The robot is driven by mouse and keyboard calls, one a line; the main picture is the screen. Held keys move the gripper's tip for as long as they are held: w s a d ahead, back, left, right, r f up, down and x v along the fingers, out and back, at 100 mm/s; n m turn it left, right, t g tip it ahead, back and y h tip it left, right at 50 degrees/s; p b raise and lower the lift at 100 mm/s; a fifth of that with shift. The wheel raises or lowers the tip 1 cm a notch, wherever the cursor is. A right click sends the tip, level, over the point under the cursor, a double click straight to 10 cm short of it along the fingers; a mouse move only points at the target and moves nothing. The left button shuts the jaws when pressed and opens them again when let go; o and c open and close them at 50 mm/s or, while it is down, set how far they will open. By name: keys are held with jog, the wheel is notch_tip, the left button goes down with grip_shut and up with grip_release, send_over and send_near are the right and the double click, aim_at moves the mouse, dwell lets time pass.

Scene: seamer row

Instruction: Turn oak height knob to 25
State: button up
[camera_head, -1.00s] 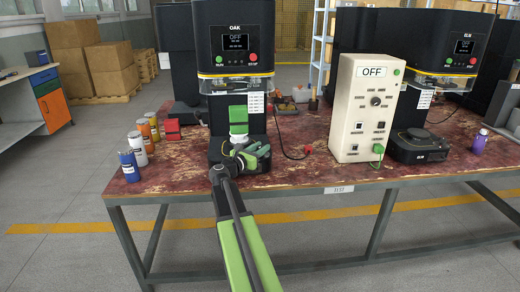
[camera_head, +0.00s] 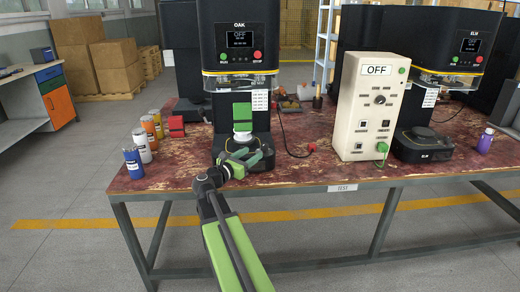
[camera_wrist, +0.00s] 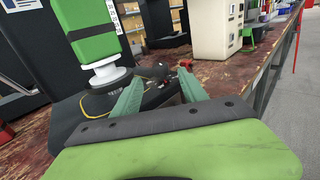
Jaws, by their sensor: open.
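The oak machine (camera_head: 237,80) stands at the left of the table, with OAK above its dark display. My gripper (camera_head: 252,157) is low in front of that base, below the green piece. In the wrist view its two green fingers (camera_wrist: 158,90) are apart with nothing held between them. The left finger is close to the black base with its yellow ring.
A cream control box (camera_head: 368,108) reading OFF stands right of the oak machine, then the elm machine (camera_head: 450,85). Several cans (camera_head: 133,162) and a red block (camera_head: 176,126) are on the left. A purple bottle (camera_head: 485,141) stands far right.

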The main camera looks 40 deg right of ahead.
jog(key=s+a, duration=0.1)
jog(key=a, duration=0.7)
